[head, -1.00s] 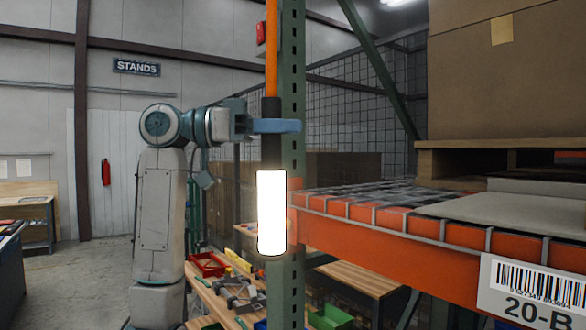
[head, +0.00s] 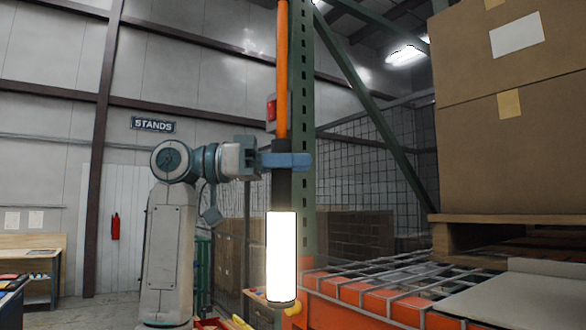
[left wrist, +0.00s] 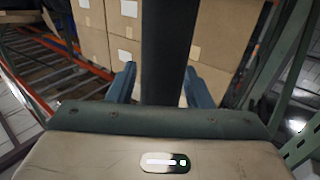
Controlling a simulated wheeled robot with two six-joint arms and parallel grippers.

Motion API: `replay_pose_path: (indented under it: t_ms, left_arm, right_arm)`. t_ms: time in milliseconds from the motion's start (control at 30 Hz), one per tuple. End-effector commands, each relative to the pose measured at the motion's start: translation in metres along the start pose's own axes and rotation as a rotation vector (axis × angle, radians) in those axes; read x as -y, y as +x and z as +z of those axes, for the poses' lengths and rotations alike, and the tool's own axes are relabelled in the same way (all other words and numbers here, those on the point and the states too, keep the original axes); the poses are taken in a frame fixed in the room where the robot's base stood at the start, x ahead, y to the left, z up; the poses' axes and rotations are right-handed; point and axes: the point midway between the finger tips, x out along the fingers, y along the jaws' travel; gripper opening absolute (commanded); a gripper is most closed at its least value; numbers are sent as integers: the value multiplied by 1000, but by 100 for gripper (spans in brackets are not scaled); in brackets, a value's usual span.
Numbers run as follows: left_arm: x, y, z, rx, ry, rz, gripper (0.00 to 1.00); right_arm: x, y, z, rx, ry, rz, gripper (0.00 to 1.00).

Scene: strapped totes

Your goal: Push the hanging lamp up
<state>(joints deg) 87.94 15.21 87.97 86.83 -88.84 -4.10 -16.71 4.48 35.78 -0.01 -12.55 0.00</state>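The hanging lamp (head: 281,258) is a glowing white tube with a dark upper grip, upright at the lower end of an orange cord (head: 283,75). My left gripper (head: 287,161) reaches in from the left, with its blue fingers around the dark grip above the lit tube. In the left wrist view, the lamp's dark grip (left wrist: 167,50) runs between the two blue fingers (left wrist: 160,86), which lie close on either side; the gripper looks shut on it. The contact is partly hidden. My right gripper is in neither view.
A green rack post (head: 304,110) stands just behind the lamp. An orange-beamed wire shelf (head: 345,290) lies to the right, with large cardboard boxes (head: 515,130) on a pallet above it. A wall with a STANDS sign (head: 153,125) is far left.

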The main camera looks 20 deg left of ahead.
Motion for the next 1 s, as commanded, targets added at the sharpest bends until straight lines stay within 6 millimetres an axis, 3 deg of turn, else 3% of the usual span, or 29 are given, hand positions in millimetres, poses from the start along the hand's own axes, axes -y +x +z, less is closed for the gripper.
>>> replay_pose_path:
  t_ms: [367,800,1000]
  left_arm:
    - [1,-3,4,5,-1,2,52]
    - [1,-82,6,4,-2,-1,52]
    - [1,-104,3,3,-2,1,52]
  right_arm:
    - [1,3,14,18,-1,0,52]
    - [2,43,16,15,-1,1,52]
    - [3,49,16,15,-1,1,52]
